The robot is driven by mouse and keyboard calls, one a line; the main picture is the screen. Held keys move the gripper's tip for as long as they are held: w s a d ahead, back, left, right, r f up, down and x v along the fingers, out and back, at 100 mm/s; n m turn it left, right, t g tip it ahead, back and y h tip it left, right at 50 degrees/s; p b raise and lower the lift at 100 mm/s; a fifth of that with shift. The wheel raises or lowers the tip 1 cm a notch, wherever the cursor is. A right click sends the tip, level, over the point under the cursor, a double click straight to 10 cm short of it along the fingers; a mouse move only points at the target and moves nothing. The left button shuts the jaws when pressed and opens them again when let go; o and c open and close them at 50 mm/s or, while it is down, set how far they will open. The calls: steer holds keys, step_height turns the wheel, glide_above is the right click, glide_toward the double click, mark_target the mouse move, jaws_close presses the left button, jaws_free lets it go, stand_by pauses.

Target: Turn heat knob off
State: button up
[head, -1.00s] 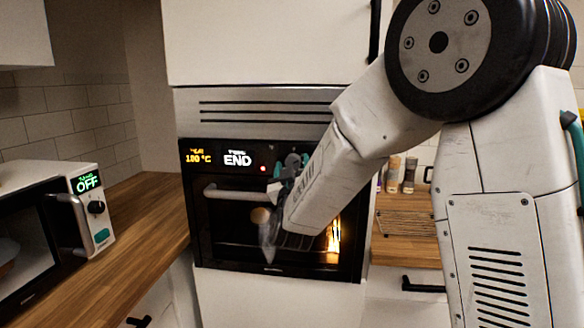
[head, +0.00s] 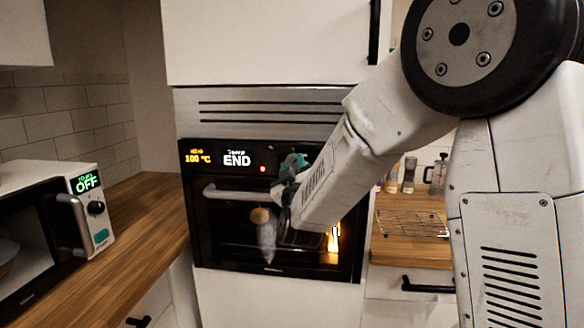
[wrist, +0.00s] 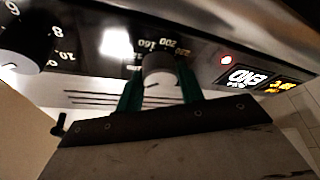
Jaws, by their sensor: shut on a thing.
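In the head view my gripper (head: 291,165) is at the oven panel, and my forearm hides the knob. The oven display (head: 213,158) reads 100 °C and END, with a red light beside it. A warm light glows inside the oven (head: 333,240).
The oven door handle (head: 232,192) runs below the panel. A microwave (head: 92,212) showing OFF stands on the left counter. A wire rack (head: 410,222) lies on the right counter.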

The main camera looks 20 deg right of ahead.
steer(key=n+y, duration=0.1)
steer(key=n, duration=0.2)
steer(key=n+y, duration=0.1)
steer(key=n, duration=0.2)
steer(key=shift+s+d+r+g, duration=0.1)
steer(key=shift+g, duration=0.3)
steer(key=n+y, duration=0.1)
steer(key=n, duration=0.1)
steer(key=n+g, duration=0.1)
steer(key=n, duration=0.2)
steer(key=shift+r+y, duration=0.1)
steer(key=shift+y, duration=0.3)
steer(key=shift+g, duration=0.3)
steer(key=o, duration=1)
steer(key=s, duration=0.7)
steer(key=shift+s+a+f, duration=0.3)
steer(key=shift+s, duration=0.05)
